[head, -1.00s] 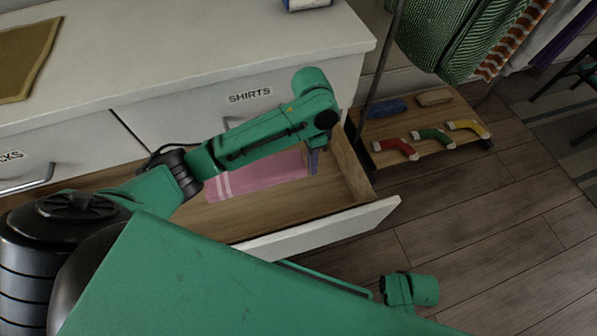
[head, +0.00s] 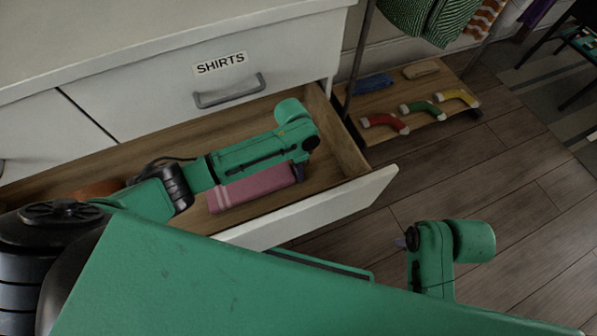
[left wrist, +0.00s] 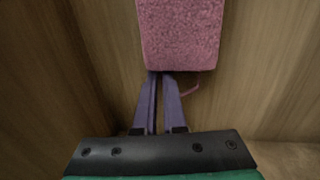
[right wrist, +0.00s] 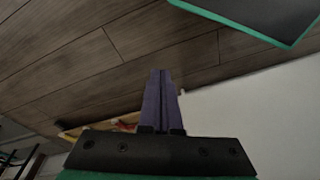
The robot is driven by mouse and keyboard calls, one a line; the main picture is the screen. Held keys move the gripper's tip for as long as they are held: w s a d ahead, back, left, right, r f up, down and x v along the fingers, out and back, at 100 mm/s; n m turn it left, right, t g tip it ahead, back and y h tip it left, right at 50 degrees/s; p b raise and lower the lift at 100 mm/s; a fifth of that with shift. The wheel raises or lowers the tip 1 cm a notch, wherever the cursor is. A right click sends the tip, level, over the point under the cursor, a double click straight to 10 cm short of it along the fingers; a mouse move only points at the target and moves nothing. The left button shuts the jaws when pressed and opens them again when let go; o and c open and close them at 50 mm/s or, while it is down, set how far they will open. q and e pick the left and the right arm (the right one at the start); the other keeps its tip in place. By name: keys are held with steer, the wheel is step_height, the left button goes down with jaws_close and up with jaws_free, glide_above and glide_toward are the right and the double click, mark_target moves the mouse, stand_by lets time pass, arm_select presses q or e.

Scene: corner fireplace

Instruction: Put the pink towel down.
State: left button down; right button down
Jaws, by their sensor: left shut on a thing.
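The pink towel (head: 255,190) is a folded block with pale stripes at its left end. It is inside the open wooden drawer (head: 345,150), partly under my left arm. My left gripper (head: 298,172) is at the towel's right end, low in the drawer. In the left wrist view, the towel (left wrist: 180,35) is at the tips of the left gripper (left wrist: 158,78), which is shut on its edge. I cannot tell whether the towel touches the drawer floor. My right gripper (head: 400,243) is outside the drawer; its fingers are together and empty in the right wrist view (right wrist: 160,75).
The drawer's white front panel (head: 320,210) juts out before me. A shut drawer labelled SHIRTS (head: 228,80) is above it. A low wooden rack shelf (head: 400,108) with several colored socks stands to the right. The floor (head: 440,175) there is clear.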

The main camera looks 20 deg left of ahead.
arm_select(q)
steer(key=c, duration=1)
jaws_free()
